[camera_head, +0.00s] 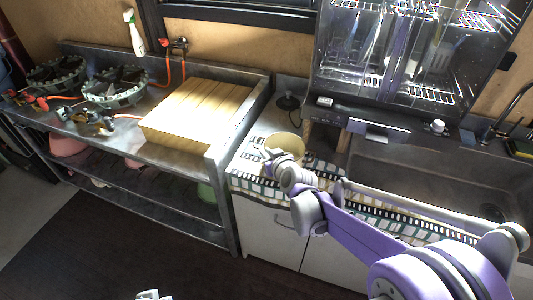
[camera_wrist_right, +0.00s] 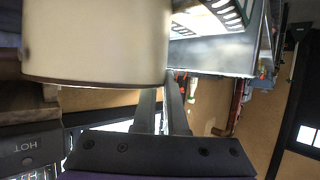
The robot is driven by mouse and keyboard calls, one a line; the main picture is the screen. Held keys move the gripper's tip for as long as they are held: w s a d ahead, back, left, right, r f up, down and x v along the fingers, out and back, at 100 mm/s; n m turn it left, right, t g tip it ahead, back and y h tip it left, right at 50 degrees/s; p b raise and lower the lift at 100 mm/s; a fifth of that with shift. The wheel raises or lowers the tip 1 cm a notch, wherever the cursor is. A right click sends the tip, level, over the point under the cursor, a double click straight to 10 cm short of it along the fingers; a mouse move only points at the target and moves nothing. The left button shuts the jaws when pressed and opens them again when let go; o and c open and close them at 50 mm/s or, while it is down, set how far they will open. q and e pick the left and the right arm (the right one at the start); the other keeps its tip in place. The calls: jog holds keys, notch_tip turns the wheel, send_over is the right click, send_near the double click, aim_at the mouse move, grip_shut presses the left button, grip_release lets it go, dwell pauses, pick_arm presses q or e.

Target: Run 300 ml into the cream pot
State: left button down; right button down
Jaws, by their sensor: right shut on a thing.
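The cream pot (camera_head: 284,143) stands out at the counter's left end in the head view, in front of a small wooden block. My right gripper (camera_head: 268,157) is at its near left side, shut on the pot; the exact grip point is hard to see. In the right wrist view the pot (camera_wrist_right: 95,40) fills the upper left, and the two close fingers (camera_wrist_right: 163,108) reach its edge. I cannot tell whether the pot touches the counter, and its inside is mostly hidden. A pale tip of what looks like my left gripper (camera_head: 150,295) shows at the bottom edge, too little to read.
A panel marked HOT (camera_wrist_right: 30,150) is beside the pot in the wrist view. A patterned cloth (camera_head: 250,172) covers the counter front. The sink (camera_head: 440,185) and dish cabinet (camera_head: 400,60) are right; a steel bench (camera_head: 120,150) with a wooden board (camera_head: 195,112) and burners is left.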

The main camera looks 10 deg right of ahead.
jog(key=shift+r, duration=0.1)
jog(key=c, duration=1)
grip_release()
jog(key=shift+o, duration=0.2)
